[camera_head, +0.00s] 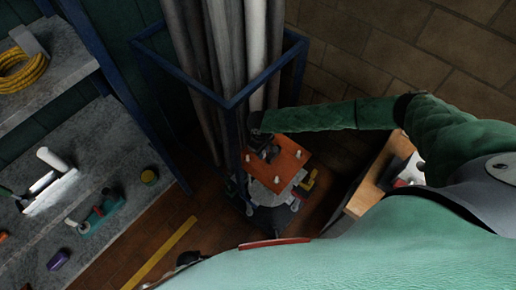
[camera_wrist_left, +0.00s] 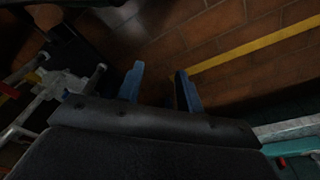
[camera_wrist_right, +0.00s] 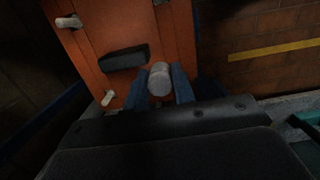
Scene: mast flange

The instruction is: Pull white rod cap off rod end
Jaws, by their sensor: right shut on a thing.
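An orange board (camera_head: 289,158) with several small white rods stands at the foot of a blue frame. In the right wrist view the board (camera_wrist_right: 95,75) fills the upper middle. My right gripper (camera_wrist_right: 164,90) is shut on a pale, rounded white rod cap (camera_wrist_right: 160,76), with a blue finger on each side. The cap is at the board's lower right edge; whether a rod is still inside it is hidden. In the head view my right gripper (camera_head: 262,140) is dark and small at the board's top. My left gripper (camera_wrist_left: 160,88) is open and empty above the floor.
Two white rods (camera_wrist_right: 68,22) (camera_wrist_right: 107,98) and a black bar (camera_wrist_right: 123,58) are on the board. A blue frame (camera_head: 232,100) with tall grey poles stands behind. A grey bench (camera_head: 95,200) with tools is at left. A yellow floor stripe (camera_head: 160,255) crosses clear floor.

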